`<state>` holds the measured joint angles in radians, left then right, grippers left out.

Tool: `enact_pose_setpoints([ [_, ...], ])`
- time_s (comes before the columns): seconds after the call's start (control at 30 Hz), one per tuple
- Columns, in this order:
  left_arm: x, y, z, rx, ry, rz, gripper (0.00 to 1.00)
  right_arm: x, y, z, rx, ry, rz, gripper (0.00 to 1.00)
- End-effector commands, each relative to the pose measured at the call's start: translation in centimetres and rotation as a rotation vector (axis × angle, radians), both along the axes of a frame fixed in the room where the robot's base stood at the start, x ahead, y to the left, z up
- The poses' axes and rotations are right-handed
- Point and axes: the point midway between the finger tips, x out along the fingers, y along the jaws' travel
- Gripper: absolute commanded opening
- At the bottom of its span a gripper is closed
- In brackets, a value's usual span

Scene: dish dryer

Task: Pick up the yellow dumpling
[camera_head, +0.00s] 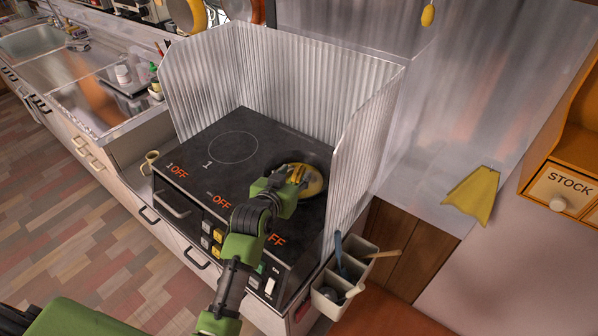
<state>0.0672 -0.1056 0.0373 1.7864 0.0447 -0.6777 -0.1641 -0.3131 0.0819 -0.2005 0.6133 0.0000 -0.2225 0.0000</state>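My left gripper (298,174) is over the pan, right at the yellow thing. Its fingers are small and merge with the yellow behind them, so I cannot tell whether they are open or touching it. My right gripper is not in view.
A corrugated metal splash guard (290,95) stands around the stove top (205,165) at the back and right. A divided utensil holder (345,280) hangs at the front right. A mug (150,160) stands left of the stove. A yellow cloth (473,195) hangs on the right wall.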

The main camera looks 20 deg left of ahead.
Motion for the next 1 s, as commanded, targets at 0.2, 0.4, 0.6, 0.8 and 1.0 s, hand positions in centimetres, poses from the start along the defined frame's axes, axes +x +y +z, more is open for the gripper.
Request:
enact_pose_setpoints([
  [0.2,1.1,0.0,-0.5,-0.001,0.001,0.000,0.39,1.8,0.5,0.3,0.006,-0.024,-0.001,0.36],
  [0.4,3.2,0.3,-1.8,0.000,0.002,0.001,0.39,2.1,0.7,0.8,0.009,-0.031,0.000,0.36],
  [0.6,4.9,0.2,-2.6,0.000,0.000,0.001,0.39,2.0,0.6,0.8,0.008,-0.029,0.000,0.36],
  [0.8,5.0,0.2,-2.7,0.000,0.001,0.000,0.39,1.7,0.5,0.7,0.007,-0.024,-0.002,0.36],
  [1.0,5.0,0.2,-2.7,0.000,0.001,0.000,0.08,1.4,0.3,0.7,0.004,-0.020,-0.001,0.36],
])
